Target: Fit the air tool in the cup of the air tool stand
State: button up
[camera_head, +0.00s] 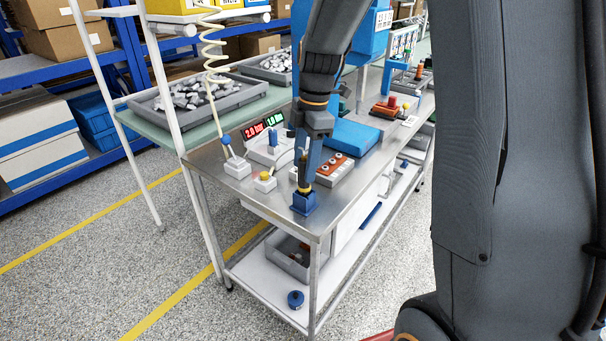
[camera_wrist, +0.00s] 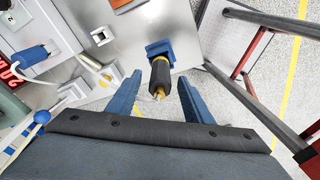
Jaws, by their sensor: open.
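The air tool (camera_head: 305,188), black with yellow parts, stands about upright at the near corner of the metal bench. It appears seated in the blue air tool stand (camera_head: 304,204); the cup's inside is hidden. In the wrist view the tool (camera_wrist: 160,76) rises from the blue stand (camera_wrist: 158,48) toward the camera. My gripper (camera_head: 308,168) is above the stand, pointing down. In the wrist view its blue fingers (camera_wrist: 160,82) are open, one on each side of the tool, with a visible gap on both sides. Nothing is held.
A yellow-button box (camera_head: 265,183) and a blue-knob lever box (camera_head: 236,165) stand left of the stand. Red and green displays (camera_head: 262,127) are farther back. The stand is close to the bench edge.

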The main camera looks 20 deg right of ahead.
jog(key=r, duration=0.4)
jog(key=shift+d+r+b, duration=0.1)
jog(key=shift+d+b, duration=0.15)
jog(key=shift+b, duration=0.1)
